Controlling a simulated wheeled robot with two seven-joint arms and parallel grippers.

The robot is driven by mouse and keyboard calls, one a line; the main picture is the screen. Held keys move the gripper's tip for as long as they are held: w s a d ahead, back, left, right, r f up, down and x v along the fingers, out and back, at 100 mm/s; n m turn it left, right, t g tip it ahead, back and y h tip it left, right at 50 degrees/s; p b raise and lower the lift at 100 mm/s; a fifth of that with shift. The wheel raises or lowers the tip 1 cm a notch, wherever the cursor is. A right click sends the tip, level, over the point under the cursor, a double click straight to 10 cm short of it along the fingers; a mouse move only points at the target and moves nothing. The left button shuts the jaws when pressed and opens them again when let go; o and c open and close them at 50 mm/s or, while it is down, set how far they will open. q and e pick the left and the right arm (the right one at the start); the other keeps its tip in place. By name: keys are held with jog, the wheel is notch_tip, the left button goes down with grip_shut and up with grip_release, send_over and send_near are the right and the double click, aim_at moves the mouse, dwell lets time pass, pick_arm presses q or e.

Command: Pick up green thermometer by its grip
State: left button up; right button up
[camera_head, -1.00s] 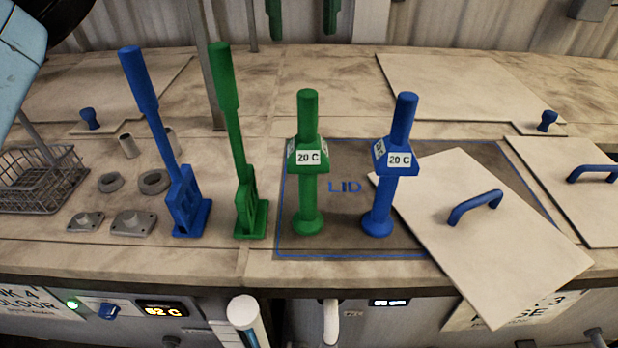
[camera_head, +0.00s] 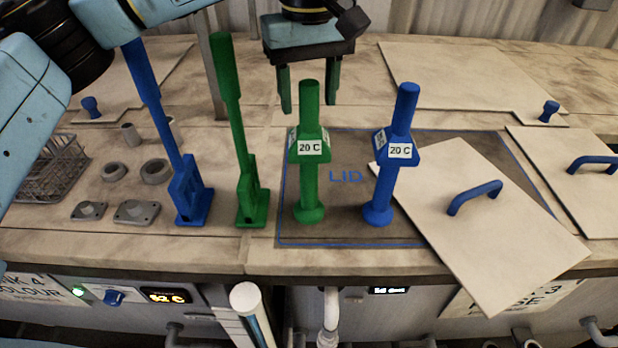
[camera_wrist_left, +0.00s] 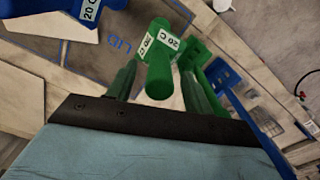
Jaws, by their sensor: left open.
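The green thermometer (camera_head: 308,187) stands upright on the grey lid area of the bench, with a "20 C" collar and a round grip on top. My left gripper (camera_head: 309,108) is open above and behind it, fingers pointing down, with the top of the grip showing between the fingertips in the head view. In the left wrist view the green thermometer (camera_wrist_left: 160,75) shows between the two fingers of my left gripper (camera_wrist_left: 158,88). I cannot tell whether the fingers are level with the grip. My right gripper is not in view.
A blue thermometer (camera_head: 380,190) stands close on the right, by a tilted loose lid (camera_head: 480,225) with a blue handle. A green paddle tool (camera_head: 236,130) and a blue paddle tool (camera_head: 165,130) stand on the left. Metal parts (camera_head: 137,212) and a wire basket (camera_head: 50,175) lie further left.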

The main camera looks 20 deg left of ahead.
pick_arm(q)
grip_shut()
jog(key=shift+r, duration=0.15)
dwell(0.4)
